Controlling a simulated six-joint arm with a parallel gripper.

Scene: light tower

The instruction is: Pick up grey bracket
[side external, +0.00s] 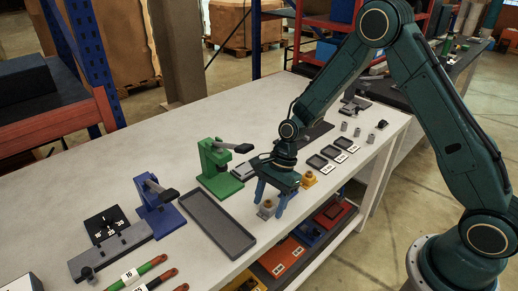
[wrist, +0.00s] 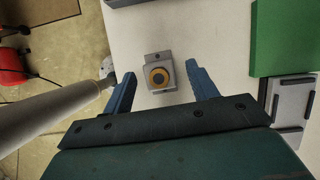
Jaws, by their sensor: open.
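The grey bracket (wrist: 154,60), with a yellow-orange ring around a dark bore, stands on the pale table near its front edge. In the side view the bracket (side external: 266,210) shows just below and between my fingers. My gripper (side external: 270,199) points down over it with its blue fingers apart. In the wrist view my open gripper (wrist: 160,76) has one finger on each side of the bracket, with clear gaps. Nothing is held. I cannot tell exactly how high the fingertips are above the table.
A yellow part (side external: 308,179) stands just right of my gripper. A long dark tray (side external: 217,226) and a green press (side external: 216,170) are to the left. Small black trays (side external: 330,152) lie to the right. The table edge is close in front; red and blue bins sit on a shelf below.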

